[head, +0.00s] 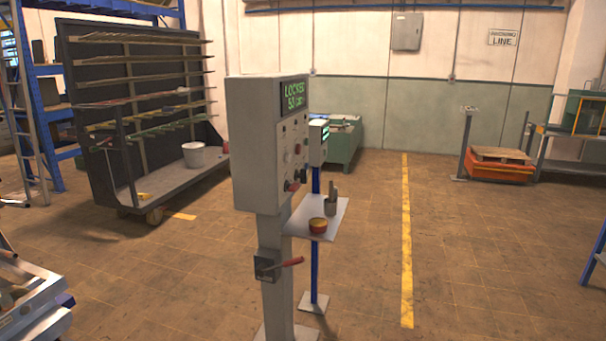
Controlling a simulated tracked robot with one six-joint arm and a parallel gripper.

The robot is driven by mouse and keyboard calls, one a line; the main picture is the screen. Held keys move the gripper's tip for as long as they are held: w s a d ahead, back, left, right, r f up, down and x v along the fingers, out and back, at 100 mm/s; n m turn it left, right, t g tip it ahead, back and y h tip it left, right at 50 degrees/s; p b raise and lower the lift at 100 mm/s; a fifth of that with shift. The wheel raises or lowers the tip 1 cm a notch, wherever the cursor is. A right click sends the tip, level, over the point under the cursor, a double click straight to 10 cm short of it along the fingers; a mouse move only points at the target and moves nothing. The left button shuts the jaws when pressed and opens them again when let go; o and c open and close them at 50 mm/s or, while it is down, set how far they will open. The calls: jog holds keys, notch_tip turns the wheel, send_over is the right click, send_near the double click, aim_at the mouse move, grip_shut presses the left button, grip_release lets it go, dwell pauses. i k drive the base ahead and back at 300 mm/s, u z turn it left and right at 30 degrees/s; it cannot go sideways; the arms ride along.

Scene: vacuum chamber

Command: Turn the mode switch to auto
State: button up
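A grey control cabinet (255,140) stands on a post in the middle of the head view. Its front faces right and is seen at a steep angle. A display (294,95) near its top shows green text, "LOCKED" with a second line below. Several small knobs and buttons sit on the panel (291,150) under it, including a red one (292,186). They are too small to tell which is the mode switch or where it points. My gripper is not in view.
A red-handled lever (286,263) sits on the post. A second panel on a blue stand (316,250) is behind. The floor (480,250) to the right is mostly clear.

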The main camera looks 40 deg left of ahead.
aim_at(302, 175)
jog(key=u, duration=0.2)
jog(key=i, duration=0.75)
jog(key=u, duration=0.55)
jog(key=i, duration=0.7)
jog(key=u, duration=0.7)
jog(key=i, duration=0.55)
jog(key=u, duration=1.1)
jog(key=i, duration=1.2)
jog(key=u, duration=0.3)
